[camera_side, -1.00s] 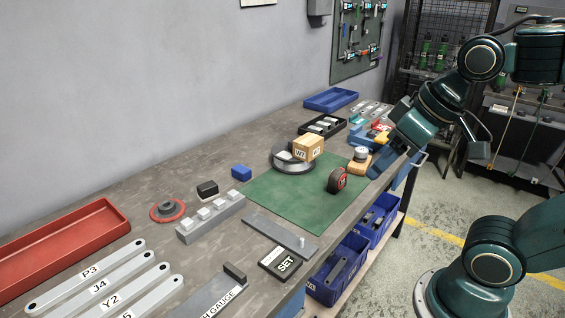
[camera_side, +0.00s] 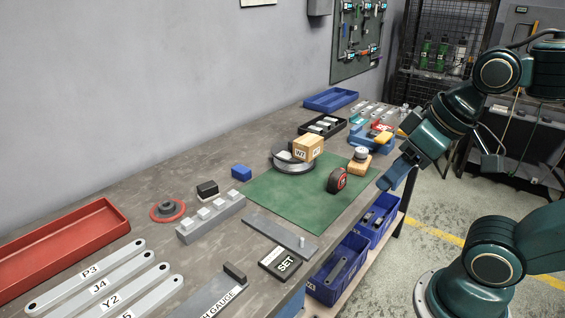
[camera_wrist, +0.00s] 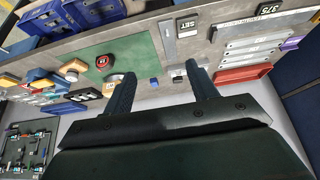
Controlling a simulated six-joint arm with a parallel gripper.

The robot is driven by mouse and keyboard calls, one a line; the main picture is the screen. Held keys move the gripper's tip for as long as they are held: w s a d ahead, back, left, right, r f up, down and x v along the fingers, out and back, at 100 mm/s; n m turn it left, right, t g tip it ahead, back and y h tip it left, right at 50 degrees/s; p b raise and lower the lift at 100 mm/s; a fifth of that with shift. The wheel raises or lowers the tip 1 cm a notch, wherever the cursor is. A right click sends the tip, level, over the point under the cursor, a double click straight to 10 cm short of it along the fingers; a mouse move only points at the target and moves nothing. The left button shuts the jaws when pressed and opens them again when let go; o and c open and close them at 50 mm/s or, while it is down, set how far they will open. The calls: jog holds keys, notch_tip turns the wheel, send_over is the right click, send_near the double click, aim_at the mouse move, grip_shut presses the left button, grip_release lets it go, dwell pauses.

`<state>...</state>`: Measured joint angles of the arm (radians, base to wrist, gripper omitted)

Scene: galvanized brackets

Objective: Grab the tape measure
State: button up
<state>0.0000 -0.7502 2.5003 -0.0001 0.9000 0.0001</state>
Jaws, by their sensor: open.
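The tape measure (camera_side: 337,180), black and red, stands on the green mat (camera_side: 290,208) near its right edge in the side view. In the wrist view the tape measure (camera_wrist: 103,62) shows beyond and left of my fingers. My gripper (camera_side: 385,184) hangs to the right of the tape measure, past the bench's front edge and apart from it. In the wrist view my gripper (camera_wrist: 160,82) has its two dark fingers spread with nothing between them.
A wooden piece with a round metal top (camera_side: 360,161) stands close behind the tape measure. Blue bins (camera_side: 338,268) sit below the bench edge. The mat's near part is clear.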

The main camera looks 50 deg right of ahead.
jog(key=shift+c, duration=0.4)
jog(key=m+g, duration=0.6)
jog(key=m, duration=1.2)
send_over(337, 171)
notch_tip(337, 171, down, 12)
jog(key=shift+d+f, duration=0.1)
jog(key=shift+f, duration=4.15)
jog(key=shift+f, duration=0.1)
